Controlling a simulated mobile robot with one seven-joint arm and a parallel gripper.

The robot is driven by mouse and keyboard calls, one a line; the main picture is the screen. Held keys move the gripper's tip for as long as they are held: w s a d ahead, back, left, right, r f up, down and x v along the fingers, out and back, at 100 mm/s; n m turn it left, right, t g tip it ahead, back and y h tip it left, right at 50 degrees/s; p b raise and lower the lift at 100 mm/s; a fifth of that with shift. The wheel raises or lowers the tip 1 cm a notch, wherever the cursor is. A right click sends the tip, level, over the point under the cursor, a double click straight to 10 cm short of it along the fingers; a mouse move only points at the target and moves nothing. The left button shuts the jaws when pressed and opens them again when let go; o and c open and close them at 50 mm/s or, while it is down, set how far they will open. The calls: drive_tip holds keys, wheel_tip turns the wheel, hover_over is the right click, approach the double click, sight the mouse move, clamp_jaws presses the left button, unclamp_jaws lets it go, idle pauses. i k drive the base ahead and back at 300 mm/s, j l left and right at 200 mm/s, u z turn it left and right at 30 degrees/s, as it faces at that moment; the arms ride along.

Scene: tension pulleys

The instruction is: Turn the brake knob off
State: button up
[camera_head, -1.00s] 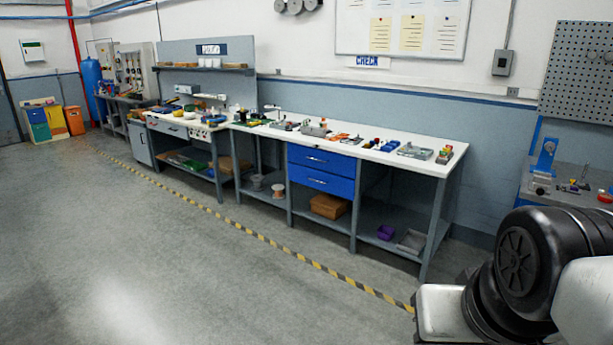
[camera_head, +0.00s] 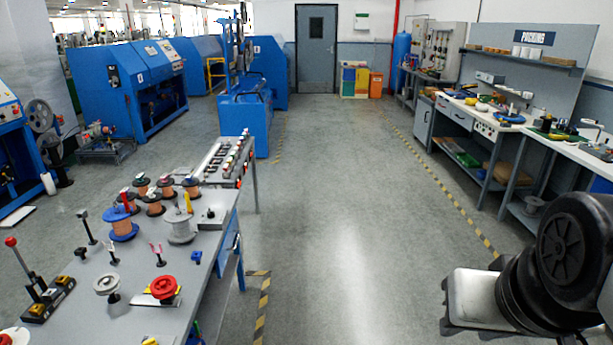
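A table with pulleys and spools (camera_head: 195,262) stands at the lower left. A round red knob-like part (camera_head: 163,287) sits on a small plate on it, and a pale grey wheel (camera_head: 106,284) stands to its left. A lever with a red ball top (camera_head: 11,242) rises from a dark base at the table's left end. I cannot tell which of these, if any, is the brake knob. Part of my own arm shows at the lower right; my gripper is not in view.
Several copper-wire spools stand at the table's back, near a blue spool (camera_head: 122,228). A panel with rows of buttons (camera_head: 222,158) is behind. Blue machines (camera_head: 140,85) line the left. A packing bench (camera_head: 490,120) stands right. The middle aisle floor is clear.

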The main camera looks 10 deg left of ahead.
sight(211, 213)
drive_tip(key=i+l+u, duration=0.1)
drive_tip(key=i+u, duration=0.4)
drive_tip(key=i, duration=1.05)
drive_tip(key=i+u, duration=0.35)
drive_tip(key=i, duration=0.15)
drive_tip(key=i+u, duration=0.35)
drive_tip(key=i, duration=0.2)
drive_tip(key=i+l+u, duration=0.3)
drive_tip(key=i, duration=0.2)
drive_tip(key=i+l+u, duration=0.25)
drive_tip(key=i, duration=0.2)
drive_tip(key=j, duration=0.1)
